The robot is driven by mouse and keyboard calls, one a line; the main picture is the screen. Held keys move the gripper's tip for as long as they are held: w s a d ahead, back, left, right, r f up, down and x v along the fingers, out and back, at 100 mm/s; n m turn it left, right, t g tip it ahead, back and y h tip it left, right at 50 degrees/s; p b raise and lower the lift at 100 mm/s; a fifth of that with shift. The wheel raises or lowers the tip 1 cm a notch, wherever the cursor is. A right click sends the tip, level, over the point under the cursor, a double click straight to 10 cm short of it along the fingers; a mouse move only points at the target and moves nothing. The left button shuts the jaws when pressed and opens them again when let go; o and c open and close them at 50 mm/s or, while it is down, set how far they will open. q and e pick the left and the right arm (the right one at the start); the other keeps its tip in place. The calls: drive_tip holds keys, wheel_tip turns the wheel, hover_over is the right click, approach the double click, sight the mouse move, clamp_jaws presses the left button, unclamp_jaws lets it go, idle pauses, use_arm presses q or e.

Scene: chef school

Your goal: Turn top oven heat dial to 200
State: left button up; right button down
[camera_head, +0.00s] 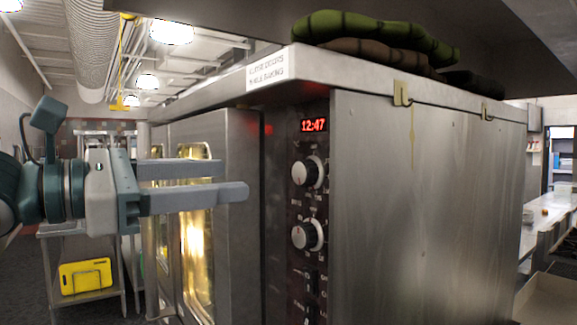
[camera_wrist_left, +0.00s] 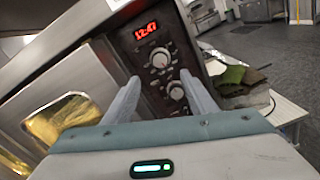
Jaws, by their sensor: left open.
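The oven's dark control panel (camera_head: 309,265) is on the narrow front face, beside the oven door (camera_head: 235,200). A red display (camera_head: 313,125) reads 12:47. Below it are an upper round dial (camera_head: 307,173) and a lower round dial (camera_head: 307,235), both silver and black. My left gripper (camera_head: 220,181) is open and empty, to the left of the panel in the head view, apart from the dials. In the left wrist view, both fingers (camera_wrist_left: 160,95) point toward the panel; the upper dial (camera_wrist_left: 160,58) and lower dial (camera_wrist_left: 176,91) show between them. My right gripper is not in view.
Folded green and brown cloths (camera_head: 375,28) lie on top of the oven. A lit door window (camera_head: 195,235) is behind my left gripper. A metal cart (camera_head: 85,250) with a yellow item (camera_head: 86,276) stands at the left. A counter (camera_head: 548,225) is at the far right.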

sight(299, 174)
use_arm(q)
drive_tip(key=p+x, duration=0.4)
drive_tip(key=x, duration=0.7)
drive_tip(key=shift+d+r+p, duration=0.1)
drive_tip(key=shift+p, duration=0.3)
drive_tip(key=shift+w+d, duration=0.4)
drive_tip(key=shift+d, duration=0.05)
drive_tip(key=c, duration=1.1)
